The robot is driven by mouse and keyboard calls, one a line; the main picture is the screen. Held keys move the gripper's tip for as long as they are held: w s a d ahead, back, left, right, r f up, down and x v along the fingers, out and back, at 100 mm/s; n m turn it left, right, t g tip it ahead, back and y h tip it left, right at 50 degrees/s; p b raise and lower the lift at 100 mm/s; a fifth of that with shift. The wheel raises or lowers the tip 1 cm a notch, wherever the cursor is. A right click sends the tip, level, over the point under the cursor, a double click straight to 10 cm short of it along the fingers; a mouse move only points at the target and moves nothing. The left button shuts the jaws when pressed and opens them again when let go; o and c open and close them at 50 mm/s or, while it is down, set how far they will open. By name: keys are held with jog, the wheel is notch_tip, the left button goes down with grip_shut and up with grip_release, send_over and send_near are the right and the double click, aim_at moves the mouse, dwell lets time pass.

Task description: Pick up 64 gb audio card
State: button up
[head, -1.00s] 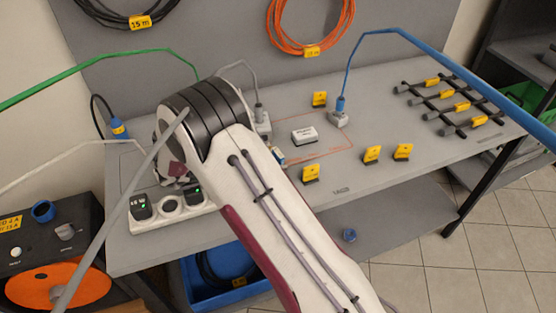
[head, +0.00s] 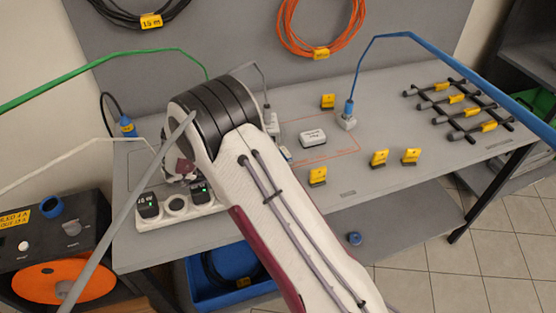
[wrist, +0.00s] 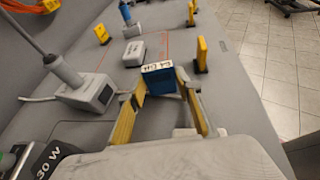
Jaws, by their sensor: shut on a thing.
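The 64 GB audio card (wrist: 163,82) is a blue block with a white label on top reading "64 GB" in the wrist view. My gripper (wrist: 161,88) has its yellow-padded fingers shut on the card, one on each side. The card stands roughly upright between the fingertips. I cannot tell whether its lower edge touches the table. In the head view my own arm hides most of the gripper, and only a small blue and white bit (head: 286,154) shows beside the arm, possibly the card.
A white box (head: 312,138) lies inside an orange outline on the grey table (head: 375,185). Several yellow cards (head: 379,158) stand around it. A grey plug block (wrist: 90,91) with a cable is left of the card. A power strip (head: 176,208) and black rack (head: 460,108) are farther out.

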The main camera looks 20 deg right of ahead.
notch_tip(320, 180, up, 9)
jog(key=shift+r, duration=0.2)
dwell(0.4)
dwell(0.5)
